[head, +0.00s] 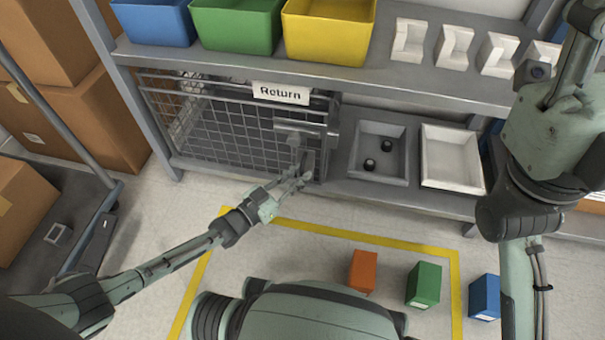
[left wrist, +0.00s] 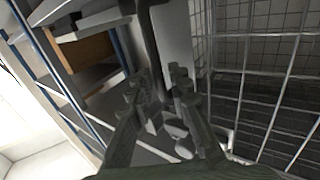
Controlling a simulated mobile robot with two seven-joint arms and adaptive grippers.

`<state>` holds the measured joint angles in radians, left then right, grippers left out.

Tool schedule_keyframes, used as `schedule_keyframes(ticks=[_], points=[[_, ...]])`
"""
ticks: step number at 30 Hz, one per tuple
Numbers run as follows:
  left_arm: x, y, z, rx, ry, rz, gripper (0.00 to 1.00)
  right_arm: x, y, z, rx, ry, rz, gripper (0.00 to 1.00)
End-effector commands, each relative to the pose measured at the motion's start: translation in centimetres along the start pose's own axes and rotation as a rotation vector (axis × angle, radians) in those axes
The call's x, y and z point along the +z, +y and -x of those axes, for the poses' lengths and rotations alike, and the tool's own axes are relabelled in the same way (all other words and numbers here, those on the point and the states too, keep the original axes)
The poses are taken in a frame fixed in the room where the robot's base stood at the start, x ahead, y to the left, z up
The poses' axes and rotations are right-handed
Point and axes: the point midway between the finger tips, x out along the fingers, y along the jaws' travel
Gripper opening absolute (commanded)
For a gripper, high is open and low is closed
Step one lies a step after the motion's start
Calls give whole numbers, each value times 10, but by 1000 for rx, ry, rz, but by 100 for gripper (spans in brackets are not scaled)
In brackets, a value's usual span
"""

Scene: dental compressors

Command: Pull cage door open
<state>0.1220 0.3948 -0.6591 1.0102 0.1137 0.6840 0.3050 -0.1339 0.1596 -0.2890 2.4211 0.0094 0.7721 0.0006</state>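The wire-mesh cage (head: 225,130) sits on the lower shelf. Its front door looks shut, with a white "Return" sign (head: 281,93) at its top. A grey latch and handle piece (head: 296,138) is at the door's right edge. My left gripper (head: 303,178) is at that edge, just by the handle. In the left wrist view its two fingers (left wrist: 168,88) stand apart, with a dark bar (left wrist: 150,45) reaching in between them. Whether they press on the bar cannot be seen. The mesh (left wrist: 265,85) is right of the fingers. My right gripper is out of view.
Blue, green and yellow bins (head: 328,30) stand on the shelf above. A grey tray (head: 377,153) with two dark round items and a white tray (head: 450,158) are right of the cage. Orange, green and blue boxes (head: 424,284) stand on the floor. A cart (head: 60,235) is at left.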

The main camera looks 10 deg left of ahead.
Motion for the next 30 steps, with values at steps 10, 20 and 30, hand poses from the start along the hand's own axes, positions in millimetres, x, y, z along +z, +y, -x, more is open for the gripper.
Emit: schedule_keyframes(ticks=[10,20,30], points=[[0,0,-14,0,-1,0,18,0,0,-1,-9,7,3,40],[0,0,-14,0,-1,0,0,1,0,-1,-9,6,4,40],[0,0,-14,0,-1,0,0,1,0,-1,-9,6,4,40]])
